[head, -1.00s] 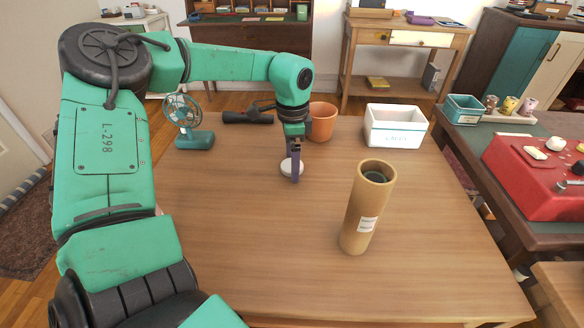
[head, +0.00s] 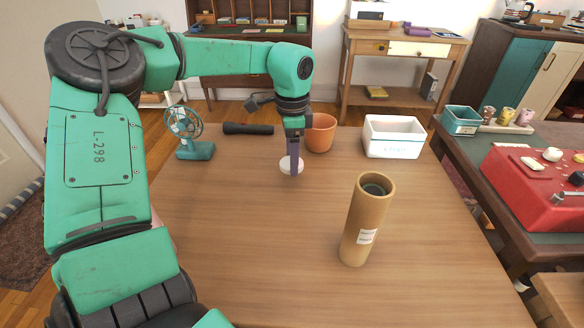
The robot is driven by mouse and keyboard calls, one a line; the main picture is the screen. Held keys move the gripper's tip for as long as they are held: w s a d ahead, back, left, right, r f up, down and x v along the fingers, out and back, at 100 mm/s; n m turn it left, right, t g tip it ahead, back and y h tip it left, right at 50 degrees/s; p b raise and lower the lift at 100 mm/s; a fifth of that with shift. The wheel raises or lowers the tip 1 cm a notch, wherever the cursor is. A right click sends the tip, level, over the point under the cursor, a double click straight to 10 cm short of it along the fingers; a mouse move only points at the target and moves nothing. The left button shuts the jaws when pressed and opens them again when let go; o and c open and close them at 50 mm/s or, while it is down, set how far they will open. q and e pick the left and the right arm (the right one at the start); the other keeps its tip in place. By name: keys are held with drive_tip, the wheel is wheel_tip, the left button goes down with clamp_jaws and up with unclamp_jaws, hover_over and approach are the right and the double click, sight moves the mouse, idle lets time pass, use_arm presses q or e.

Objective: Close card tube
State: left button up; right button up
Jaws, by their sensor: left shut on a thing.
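The brown card tube (head: 364,222) stands upright on the wooden table, its top end open and dark inside. A white label is on its side. A round white cap (head: 286,165) is at my left gripper (head: 293,168), behind and to the left of the tube. The gripper points down and its purple fingers are shut on the cap, partly hiding it. I cannot tell whether the cap still touches the table. My right gripper is out of view.
A terracotta pot (head: 320,133) stands just behind the gripper and a white box (head: 394,137) at the back right. A teal fan (head: 190,133) and a dark cylindrical object (head: 248,129) are at the back left. The table front (head: 270,260) is clear.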

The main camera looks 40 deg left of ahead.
use_arm(q)
wheel_tip(320, 180, up, 6)
drive_tip(key=shift+f+p, duration=0.1)
drive_tip(key=shift+p, duration=0.2)
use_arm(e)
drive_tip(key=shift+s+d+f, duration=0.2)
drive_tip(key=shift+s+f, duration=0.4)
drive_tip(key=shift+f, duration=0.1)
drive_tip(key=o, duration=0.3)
